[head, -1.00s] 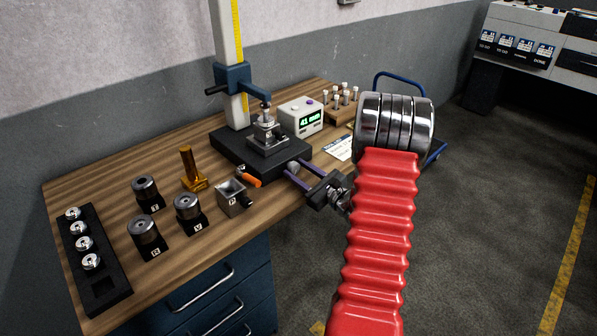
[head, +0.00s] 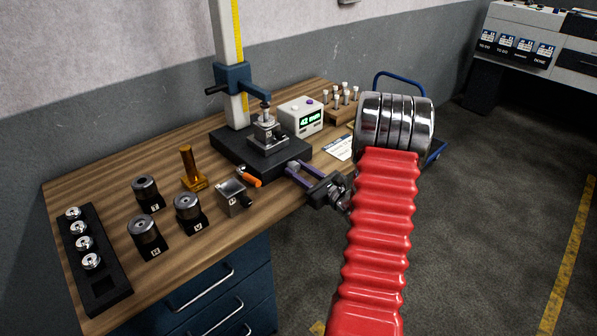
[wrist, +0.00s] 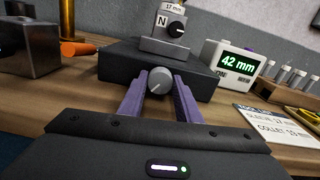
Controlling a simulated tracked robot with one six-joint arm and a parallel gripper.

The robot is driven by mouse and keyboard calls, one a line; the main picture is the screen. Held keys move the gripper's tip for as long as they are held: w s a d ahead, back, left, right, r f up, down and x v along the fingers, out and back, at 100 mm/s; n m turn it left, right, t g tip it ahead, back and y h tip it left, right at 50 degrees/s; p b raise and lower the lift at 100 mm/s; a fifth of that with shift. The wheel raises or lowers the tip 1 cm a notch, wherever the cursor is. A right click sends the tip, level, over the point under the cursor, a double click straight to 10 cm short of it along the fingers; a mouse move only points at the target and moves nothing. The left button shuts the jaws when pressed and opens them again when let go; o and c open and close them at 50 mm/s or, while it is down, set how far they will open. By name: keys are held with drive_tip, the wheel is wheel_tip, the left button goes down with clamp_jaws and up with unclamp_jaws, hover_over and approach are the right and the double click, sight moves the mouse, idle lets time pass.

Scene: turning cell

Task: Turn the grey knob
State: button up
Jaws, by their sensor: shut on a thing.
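The grey knob (wrist: 160,80) is round with a pale pointer line and sits on the front of a dark base block (wrist: 115,68). The two purple fingers of my gripper (wrist: 160,88) reach the knob from either side and are shut on it. In the head view my gripper (head: 300,168) is at the front right corner of the black base (head: 238,150); the knob is hard to make out there. A display box (head: 301,117) behind it reads 42 mm, also in the wrist view (wrist: 238,62).
A post with a blue carriage (head: 232,78) rises behind the base, with a small vise-like fixture (head: 267,133) on top. An orange-handled tool (head: 248,180), a grey box (head: 233,198) and a brass part (head: 192,170) stand left. A white card (head: 338,149) lies right.

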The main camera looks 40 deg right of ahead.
drive_tip(key=m, duration=0.4)
drive_tip(key=shift+m, duration=2)
drive_tip(key=shift+d, duration=0.1)
drive_tip(key=o, duration=1.1)
drive_tip(key=shift+c, duration=0.2)
